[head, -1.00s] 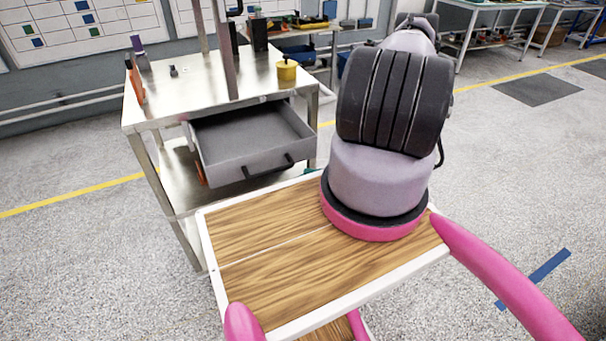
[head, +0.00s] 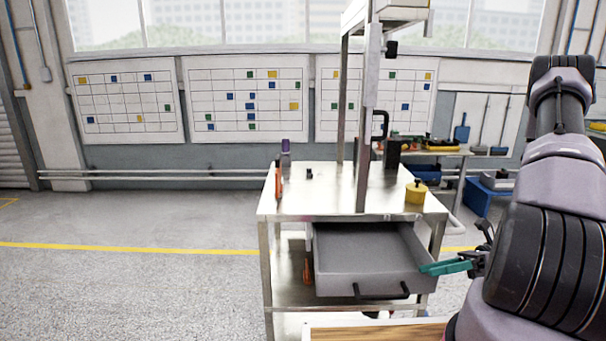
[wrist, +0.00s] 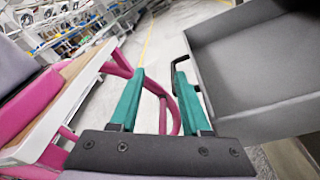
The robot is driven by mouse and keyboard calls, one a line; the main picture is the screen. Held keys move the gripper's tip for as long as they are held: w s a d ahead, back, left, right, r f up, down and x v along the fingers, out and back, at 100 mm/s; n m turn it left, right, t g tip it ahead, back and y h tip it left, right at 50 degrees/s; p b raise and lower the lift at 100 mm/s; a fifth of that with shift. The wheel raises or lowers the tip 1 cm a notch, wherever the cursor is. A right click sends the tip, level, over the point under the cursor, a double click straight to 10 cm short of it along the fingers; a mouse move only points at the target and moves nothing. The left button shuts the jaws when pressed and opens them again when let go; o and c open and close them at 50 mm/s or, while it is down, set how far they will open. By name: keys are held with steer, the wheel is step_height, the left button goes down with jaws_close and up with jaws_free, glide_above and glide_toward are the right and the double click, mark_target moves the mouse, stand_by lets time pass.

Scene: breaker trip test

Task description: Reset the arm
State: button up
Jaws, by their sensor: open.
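My gripper (head: 446,267) has teal fingers and is at the right front corner of the open grey drawer (head: 362,256) in the head view. In the wrist view my gripper (wrist: 160,68) is open, with two teal fingers apart and nothing visible between them. The drawer (wrist: 255,75) lies to their right there. A dark drawer handle (wrist: 181,60) is close to the right finger; I cannot tell whether they touch. My arm (head: 545,240) rises along the right side of the head view.
A metal workbench (head: 325,200) holds the drawer and an upright post. A yellow pot (head: 416,192) is near its right edge; a purple-topped item (head: 286,150) and an orange item (head: 278,180) are on its left. Open floor (head: 130,290) lies to the left.

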steer(key=a+r+n+t+h, duration=0.2)
steer(key=r+n+h, duration=0.3)
steer(key=r, duration=0.7)
steer(key=s+a+r+n+t+h, duration=0.1)
steer(key=a+r+n+t+h, duration=0.1)
steer(key=r+n, duration=0.5)
steer(key=a+r+n+t+h, duration=0.2)
steer(key=r+n+t+h, duration=0.2)
steer(key=r, duration=1.3)
steer(key=n+h, duration=0.3)
steer(key=shift+s+t+h, duration=0.3)
steer(key=shift+s, duration=0.1)
